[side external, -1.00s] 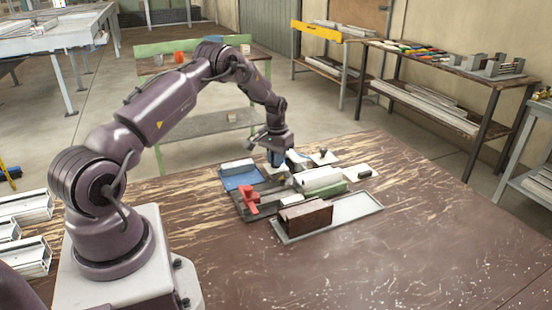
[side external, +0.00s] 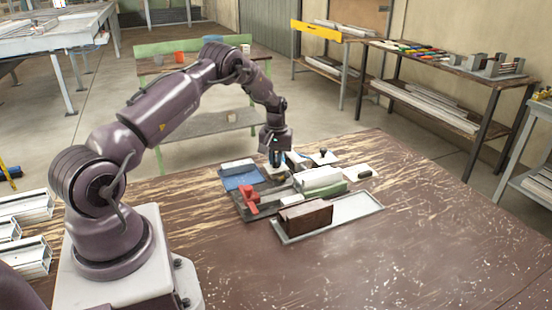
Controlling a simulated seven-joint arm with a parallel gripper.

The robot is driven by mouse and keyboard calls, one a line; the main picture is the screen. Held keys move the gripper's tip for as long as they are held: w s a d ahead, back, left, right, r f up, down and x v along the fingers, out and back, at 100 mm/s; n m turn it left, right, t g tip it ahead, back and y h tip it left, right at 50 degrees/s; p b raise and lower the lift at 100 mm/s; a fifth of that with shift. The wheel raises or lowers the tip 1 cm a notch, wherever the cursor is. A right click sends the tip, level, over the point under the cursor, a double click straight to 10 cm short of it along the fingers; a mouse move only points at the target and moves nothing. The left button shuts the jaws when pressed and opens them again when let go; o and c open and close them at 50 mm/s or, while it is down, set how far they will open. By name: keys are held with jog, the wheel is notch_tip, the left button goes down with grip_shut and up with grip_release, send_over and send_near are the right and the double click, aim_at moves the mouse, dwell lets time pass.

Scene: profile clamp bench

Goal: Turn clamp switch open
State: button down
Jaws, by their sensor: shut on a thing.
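My gripper (side external: 276,163) points down at the back of the clamp bench, between a blue tray and a white block. Its fingers are closed on a small part that is too small and too covered to make out. The clamp fixture (side external: 262,208) is a dark grey base with a red clamp piece (side external: 250,197) at its front left. A white profile block (side external: 318,179) lies along it to the right. I cannot clearly make out the clamp switch; a dark, partly yellow bit shows just below the fingers.
A blue tray (side external: 243,182) is left of the gripper. A black knob on a pale plate (side external: 323,154) is behind right. A brown block (side external: 306,216) sits in a grey tray (side external: 358,209) in front. The table (side external: 430,230) is clear to the right.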

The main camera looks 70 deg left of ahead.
aim_at(276, 160)
jog(key=n, duration=0.6)
jog(key=shift+r, duration=0.1)
jog(key=shift+n, duration=0.4)
jog(key=c, duration=1.2)
grip_release()
jog(key=shift+o, duration=0.2)
notch_tip(276, 160, up, 13)
